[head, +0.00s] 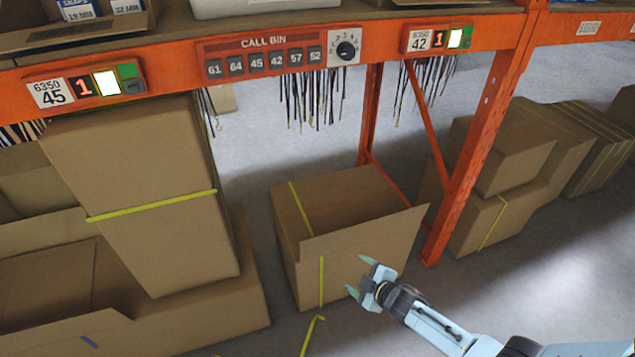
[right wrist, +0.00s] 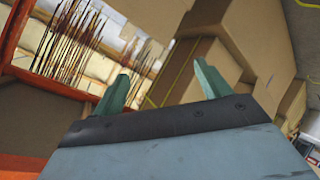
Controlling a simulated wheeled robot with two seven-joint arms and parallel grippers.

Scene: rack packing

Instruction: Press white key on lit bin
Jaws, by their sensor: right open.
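On the orange shelf beam, the bin 45 module (head: 85,87) at left shows a red 1, a brightly lit white key (head: 107,83) and a green key above a dark one. The bin 42 module (head: 437,39) at right also shows a 1 and a lit white key (head: 455,38). Between them is the red call bin panel (head: 278,58) with numbered keys and a black dial. My right gripper (head: 360,277) is open and empty, low in front of an open cardboard box and well below the beam. Its two green fingers (right wrist: 160,88) are apart in the right wrist view. My left gripper is not in view.
Stacked cardboard boxes (head: 140,180) stand below the beam at left. An open box (head: 350,245) sits on the floor in the middle. An orange upright (head: 475,150) stands right of it. Dark straps (head: 310,98) hang under the beam.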

